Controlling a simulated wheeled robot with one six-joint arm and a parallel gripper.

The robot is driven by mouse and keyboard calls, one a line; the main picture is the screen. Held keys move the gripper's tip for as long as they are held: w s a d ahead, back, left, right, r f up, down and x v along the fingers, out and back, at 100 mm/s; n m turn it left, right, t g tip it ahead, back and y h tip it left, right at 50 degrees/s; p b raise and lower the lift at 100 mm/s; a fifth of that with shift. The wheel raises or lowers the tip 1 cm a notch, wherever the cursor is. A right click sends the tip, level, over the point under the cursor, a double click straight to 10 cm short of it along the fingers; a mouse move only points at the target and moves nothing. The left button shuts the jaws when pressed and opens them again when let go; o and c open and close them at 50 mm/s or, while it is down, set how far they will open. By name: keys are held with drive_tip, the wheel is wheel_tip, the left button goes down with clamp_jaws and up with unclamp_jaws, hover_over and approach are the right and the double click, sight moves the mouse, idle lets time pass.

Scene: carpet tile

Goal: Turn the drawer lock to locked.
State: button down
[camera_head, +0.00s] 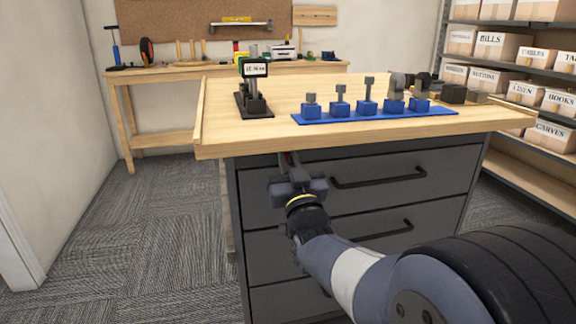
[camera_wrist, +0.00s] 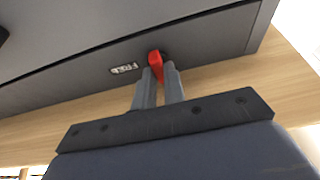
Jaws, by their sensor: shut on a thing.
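The drawer lock has a red turn knob (camera_wrist: 154,59) on the dark grey cabinet front, just under the wooden top. My gripper (camera_wrist: 160,75) is shut on this knob, with one finger on each side of it. A small label (camera_wrist: 124,69) is beside the lock; its text appears upside down and I cannot read it surely. In the head view my gripper (camera_head: 290,163) reaches the upper left of the drawer front and mostly hides the lock. A bit of red shows between the fingers.
The cabinet has several drawers with black bar handles; the top handle (camera_head: 380,178) is right of my gripper. The wooden top (camera_head: 225,135) overhangs just above. On it are a blue rack (camera_head: 375,115) of parts and a black stand with a display (camera_head: 255,70).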

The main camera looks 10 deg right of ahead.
idle(0.4)
drive_tip(key=c, duration=1.5)
unclamp_jaws()
drive_tip(key=p+v, duration=0.1)
drive_tip(key=v, duration=0.9)
drive_tip(key=shift+s+f, duration=0.25)
drive_tip(key=shift+s, duration=0.1)
drive_tip(key=shift+w, duration=0.1)
drive_tip(key=x, duration=1)
drive_tip(key=shift+w+r+b, duration=0.25)
drive_tip(key=shift+w+b, duration=0.05)
drive_tip(key=shift+b, duration=0.1)
